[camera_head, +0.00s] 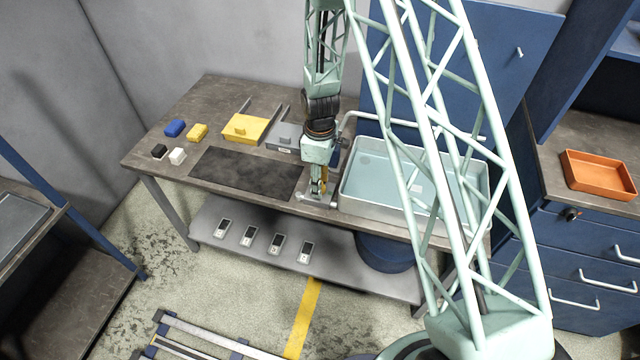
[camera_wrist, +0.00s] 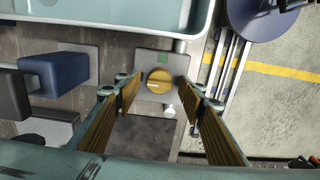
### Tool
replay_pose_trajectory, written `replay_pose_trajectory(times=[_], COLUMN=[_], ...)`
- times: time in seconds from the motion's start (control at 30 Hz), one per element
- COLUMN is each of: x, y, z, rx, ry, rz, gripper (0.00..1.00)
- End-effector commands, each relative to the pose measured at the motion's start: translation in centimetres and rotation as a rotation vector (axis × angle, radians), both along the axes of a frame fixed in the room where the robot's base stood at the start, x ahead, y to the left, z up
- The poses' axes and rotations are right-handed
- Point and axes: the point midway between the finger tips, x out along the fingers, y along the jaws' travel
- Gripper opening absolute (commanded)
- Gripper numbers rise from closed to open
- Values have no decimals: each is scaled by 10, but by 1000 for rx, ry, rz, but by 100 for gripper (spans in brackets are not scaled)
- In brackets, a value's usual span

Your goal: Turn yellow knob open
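The yellow knob (camera_wrist: 159,80) is round and sits on a grey square plate (camera_wrist: 146,92) in the wrist view. A darker line crosses its face roughly from side to side. A green mark (camera_wrist: 165,57) is above it on the plate and a white mark (camera_wrist: 153,113) below it. My gripper (camera_wrist: 160,88) is open, with one finger to each side of the knob in the picture; I see no contact. In the head view my gripper (camera_head: 318,190) points down at the table's front edge, and the knob there cannot be made out clearly.
A pale blue tray (camera_head: 352,200) stands right of my gripper. A dark mat (camera_head: 245,172) lies left. A blue block-shaped part (camera_wrist: 52,73) and a dark one are left of the knob in the wrist view. Yellow (camera_head: 245,128) and grey drawers stand behind.

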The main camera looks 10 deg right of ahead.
Motion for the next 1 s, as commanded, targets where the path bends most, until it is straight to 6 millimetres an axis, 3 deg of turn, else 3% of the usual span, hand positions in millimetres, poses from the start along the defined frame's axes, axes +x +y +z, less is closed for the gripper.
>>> replay_pose_trajectory(times=[0.5,0.8,1.0], x=[0,0,0], y=[0,0,0], z=[-6,-6,-6], rx=[0,0,0], ry=[-1,-1,-1], rz=[0,0,-6], gripper=[37,12,12])
